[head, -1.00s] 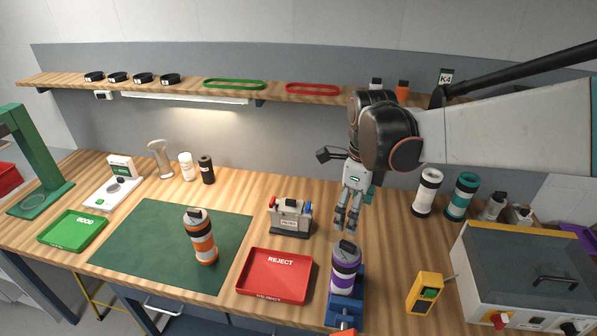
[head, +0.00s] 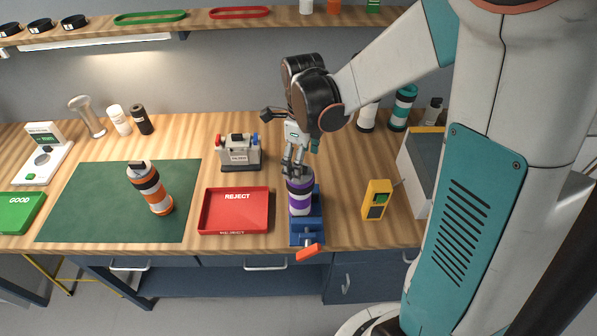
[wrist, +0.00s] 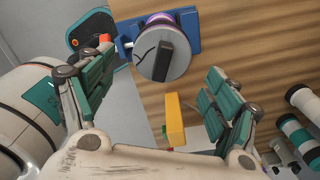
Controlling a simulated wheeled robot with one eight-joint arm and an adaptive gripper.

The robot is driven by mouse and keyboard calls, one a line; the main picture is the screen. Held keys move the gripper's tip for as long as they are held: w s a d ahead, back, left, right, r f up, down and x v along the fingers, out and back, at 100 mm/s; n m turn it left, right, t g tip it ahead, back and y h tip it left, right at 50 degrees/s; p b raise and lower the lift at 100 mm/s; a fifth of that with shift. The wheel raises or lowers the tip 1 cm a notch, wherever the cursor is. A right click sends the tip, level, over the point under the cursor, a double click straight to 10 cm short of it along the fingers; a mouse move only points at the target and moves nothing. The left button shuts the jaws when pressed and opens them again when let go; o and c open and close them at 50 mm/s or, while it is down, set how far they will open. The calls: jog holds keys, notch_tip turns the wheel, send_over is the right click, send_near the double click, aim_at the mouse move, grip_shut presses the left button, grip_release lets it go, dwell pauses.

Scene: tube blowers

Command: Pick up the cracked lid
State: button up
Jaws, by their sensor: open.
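The cracked lid (wrist: 163,52) is a grey disc with a black bar handle and thin dark crack lines. It sits on the purple-and-white tube (head: 299,200), which stands upright in a blue vise (head: 308,232). In the head view my gripper (head: 293,165) is just above the tube top and partly hides the lid. In the wrist view the open fingers (wrist: 158,58) are spread on either side of the lid, apart from it. Nothing is between them in contact.
A red reject tray (head: 235,228) lies left of the vise, and a yellow handheld device (head: 376,200) stands to its right. A grey fixture (head: 239,152) is behind.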

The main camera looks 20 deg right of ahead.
aim_at(308, 172)
jog(key=shift+f, duration=1.55)
jog(key=shift+c, duration=0.3)
jog(key=c, duration=1)
jog(key=shift+r, duration=0.15)
